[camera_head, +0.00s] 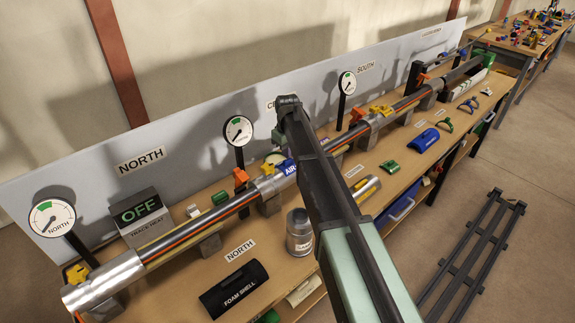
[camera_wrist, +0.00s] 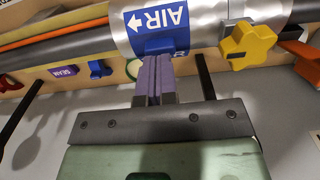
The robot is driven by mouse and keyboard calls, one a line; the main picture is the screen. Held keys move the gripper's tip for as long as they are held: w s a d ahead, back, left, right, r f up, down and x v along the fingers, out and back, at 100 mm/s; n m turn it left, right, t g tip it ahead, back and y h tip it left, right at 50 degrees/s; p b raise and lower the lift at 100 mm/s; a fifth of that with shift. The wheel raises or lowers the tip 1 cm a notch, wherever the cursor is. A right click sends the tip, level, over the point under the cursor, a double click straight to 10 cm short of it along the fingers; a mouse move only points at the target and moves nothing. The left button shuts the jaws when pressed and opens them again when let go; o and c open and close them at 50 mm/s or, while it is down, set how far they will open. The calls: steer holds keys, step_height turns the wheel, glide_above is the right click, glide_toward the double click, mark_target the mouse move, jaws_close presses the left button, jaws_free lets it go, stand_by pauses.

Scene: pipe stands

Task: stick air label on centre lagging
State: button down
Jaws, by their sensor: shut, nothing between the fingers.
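The blue AIR label (camera_wrist: 160,20), with white letters and an arrow, lies against the silver centre lagging (camera_wrist: 207,22) in the wrist view. A blue block (camera_wrist: 153,47) is at its lower edge. My gripper (camera_wrist: 154,60) has its purple fingers shut together, with their tips at that block; I cannot tell whether they touch it. In the head view the AIR label (camera_head: 289,167) shows on the silver sleeve (camera_head: 268,185), just left of my arm. My arm hides part of the sleeve, and the fingertips do not show clearly there.
A yellow knob (camera_wrist: 248,45) sits close right of the label. Gauges (camera_head: 238,130) stand behind the pipe. A dark rack (camera_head: 470,255) lies on the floor at right.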

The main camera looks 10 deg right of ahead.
steer(key=shift+f+b, duration=0.85)
stand_by(1.2)
stand_by(2.3)
step_height(320, 180, up, 7)
steer(key=p, duration=0.7)
step_height(320, 180, up, 11)
steer(key=p, duration=1.1)
glide_above(287, 160)
steer(key=shift+w+d, duration=0.1)
steer(key=shift+f, duration=0.1)
